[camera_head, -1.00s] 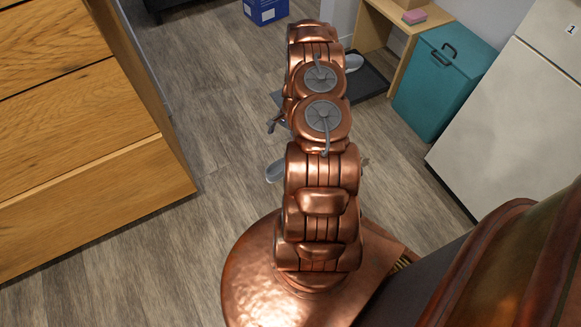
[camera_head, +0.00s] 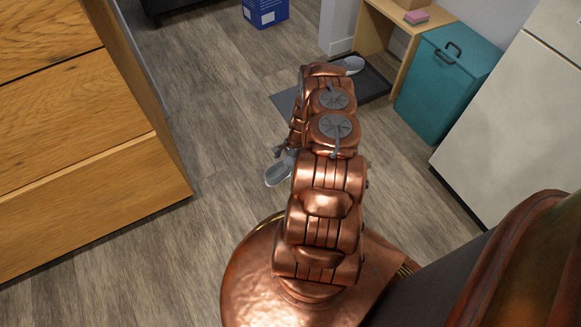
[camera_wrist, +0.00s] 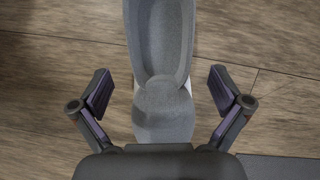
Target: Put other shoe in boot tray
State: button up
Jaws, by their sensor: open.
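A grey shoe (camera_head: 280,170) lies on the wood floor just left of my arm in the head view. In the wrist view the grey shoe (camera_wrist: 163,105) runs down the middle of the picture. My gripper (camera_wrist: 160,92) is open, with one finger on each side of the shoe and a gap at both sides. In the head view my arm hides most of the gripper. The black boot tray (camera_head: 376,88) lies on the floor beyond my arm. The other grey shoe (camera_head: 352,64) is in the tray.
A grey mat (camera_head: 284,101) lies beside the tray. A teal bin (camera_head: 445,85) and a wooden bench (camera_head: 373,32) stand right of the tray, with a white cabinet nearer. Wooden drawers (camera_head: 75,130) stand at left. The floor between is clear.

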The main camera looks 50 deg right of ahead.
aim_at(284, 169)
jog(key=b+x, duration=0.1)
jog(key=x, duration=0.2)
jog(key=shift+f, duration=0.15)
jog(key=shift+c, duration=0.3)
jog(key=c, duration=1.3)
